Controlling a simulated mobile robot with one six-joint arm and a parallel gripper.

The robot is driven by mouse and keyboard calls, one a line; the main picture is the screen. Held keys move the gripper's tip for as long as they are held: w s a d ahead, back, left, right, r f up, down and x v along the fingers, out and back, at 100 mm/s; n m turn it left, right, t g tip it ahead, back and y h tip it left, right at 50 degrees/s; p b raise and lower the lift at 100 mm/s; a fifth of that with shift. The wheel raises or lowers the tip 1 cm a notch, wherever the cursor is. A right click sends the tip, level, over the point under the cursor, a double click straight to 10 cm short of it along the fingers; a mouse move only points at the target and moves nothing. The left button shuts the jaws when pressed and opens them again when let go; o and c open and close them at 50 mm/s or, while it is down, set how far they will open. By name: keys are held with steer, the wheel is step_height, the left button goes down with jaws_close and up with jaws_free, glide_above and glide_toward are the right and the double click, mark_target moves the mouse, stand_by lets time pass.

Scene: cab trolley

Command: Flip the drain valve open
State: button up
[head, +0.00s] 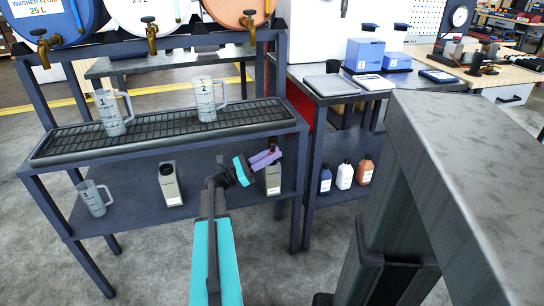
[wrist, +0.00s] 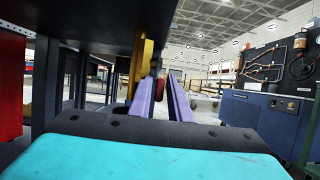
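The drain valve seems to be the yellow-brass part (wrist: 140,66) hanging under a dark shelf in the wrist view, with a small dark red piece near it. In the head view, a small dark red spot shows by my fingertips, below the right end of the drip tray (head: 60,151); the valve itself is mostly hidden there. My gripper (head: 275,154) has purple fingers and is under the tray's right end. In the wrist view my gripper (wrist: 164,82) is open, with a narrow gap between the fingers. The valve is just left of the fingertips; contact cannot be told.
Two measuring jugs, 1 (head: 110,112) and 2 (head: 206,101), stand on the tray under barrels with brass taps. The lower shelf holds a jug (head: 95,198) and two containers, one (head: 273,180) close to my gripper. Several bottles (head: 344,176) stand to the right.

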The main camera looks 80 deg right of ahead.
jaws_close()
steer(key=shift+s+f, duration=0.1)
steer(key=shift+s+d+g+h+p, duration=0.15)
steer(key=shift+g+h, duration=0.2)
steer(key=shift+g, duration=0.3)
steer(key=shift+s+d+g+h+p, duration=0.15)
steer(key=shift+g+h, duration=0.2)
steer(key=shift+g, duration=0.3)
steer(key=shift+a, duration=0.15)
jaws_free()
